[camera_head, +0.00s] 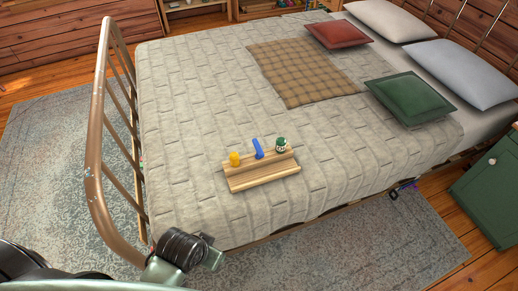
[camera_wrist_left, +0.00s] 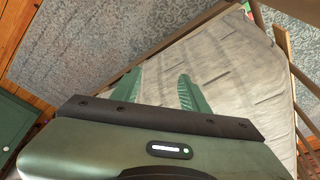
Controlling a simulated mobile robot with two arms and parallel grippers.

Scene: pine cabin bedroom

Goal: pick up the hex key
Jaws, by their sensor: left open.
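I cannot pick out the hex key with certainty. On the bed, a pale wooden stand (camera_head: 262,178) holds a small yellow object (camera_head: 234,159), a blue upright object (camera_head: 258,148) with a bent top, and a green and white object (camera_head: 281,145). They are too small to identify surely. A small dark object (camera_head: 394,195) lies low by the bed's right side. My left gripper shows in the wrist view (camera_wrist_left: 158,92), its two green fingers apart with nothing between them. My right gripper is not in view.
A bed (camera_head: 190,120) with a pale quilt fills the middle. Its metal footboard (camera_head: 98,160) rises at the left. A checked blanket (camera_head: 300,75), a green pillow (camera_head: 410,100) and a red pillow (camera_head: 338,34) lie farther back. A green cabinet (camera_head: 490,195) stands right.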

